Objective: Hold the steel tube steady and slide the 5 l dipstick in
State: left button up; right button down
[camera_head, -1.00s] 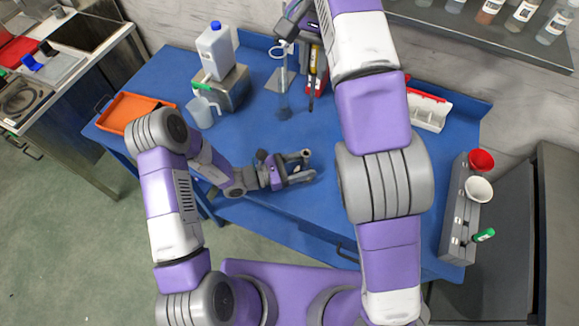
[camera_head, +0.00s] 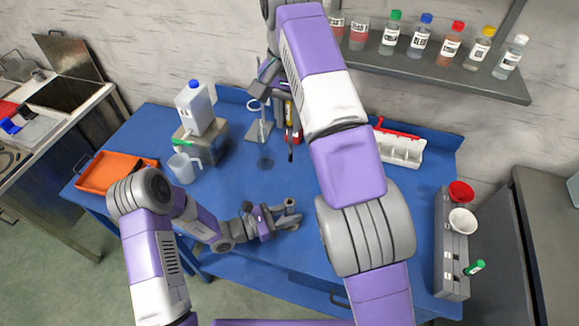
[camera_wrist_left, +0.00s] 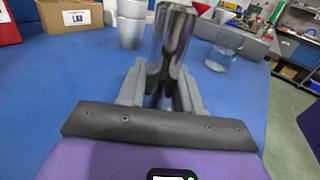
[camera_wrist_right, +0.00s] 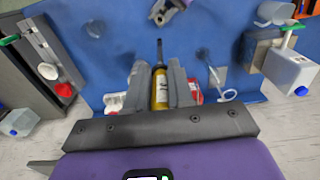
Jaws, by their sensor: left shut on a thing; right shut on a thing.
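My left gripper (camera_head: 284,215) is shut on the steel tube (camera_head: 289,203), low over the front of the blue table. In the left wrist view the shiny tube (camera_wrist_left: 174,45) rises from between the fingers (camera_wrist_left: 160,92). My right gripper (camera_head: 272,78) is higher and farther back, partly hidden by its own arm. In the right wrist view it is shut on the yellow, labelled dipstick (camera_wrist_right: 160,90), whose dark thin end (camera_wrist_right: 160,52) points away from the fingers. In the head view the dipstick (camera_head: 289,113) hangs down, apart from the tube.
A stand with a ring (camera_head: 255,105), a white jug with blue cap (camera_head: 195,108), a clear beaker (camera_head: 184,167) and an orange tray (camera_head: 112,172) are at the back and left. A white rack (camera_head: 400,150) is at the back right. The middle of the table is clear.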

aim_at(289, 151)
notch_tip(289, 151, down, 10)
jog(key=shift+s+r, duration=0.15)
jog(key=shift+r, duration=0.1)
dwell(0.5)
jog(key=shift+f, duration=2.9)
notch_tip(289, 151, down, 11)
jog(key=shift+r, duration=0.2)
dwell(3.2)
